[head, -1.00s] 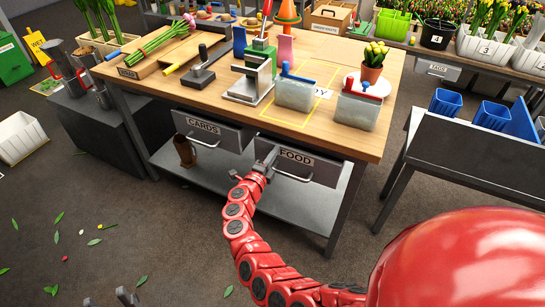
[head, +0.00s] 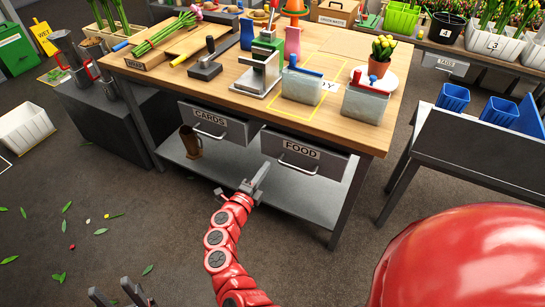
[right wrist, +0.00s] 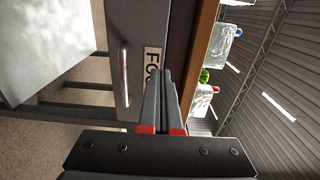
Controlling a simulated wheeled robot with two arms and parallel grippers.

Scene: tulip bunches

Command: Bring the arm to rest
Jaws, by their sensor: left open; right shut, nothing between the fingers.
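My right gripper (head: 261,172) is at the end of the red arm, shut and empty, in front of the workbench. It is below and left of the handle of the grey FOOD drawer (head: 330,165), apart from it. In the right wrist view its dark fingers (right wrist: 164,75) lie together, overlapping part of the FOOD label (right wrist: 152,65). The drawer handle (right wrist: 124,75) is left of the fingers there, free of them. My left gripper (head: 115,290) shows only at the bottom left edge, open and empty above the floor. Most of my left arm is out of view.
The workbench (head: 225,95) holds a press, glass tanks and a potted plant. The CARDS drawer (head: 212,124) is left of FOOD, above a lower shelf (head: 225,180). A dark stand with blue bins (head: 470,140) is at the right. The floor at lower left is open, with scattered leaves.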

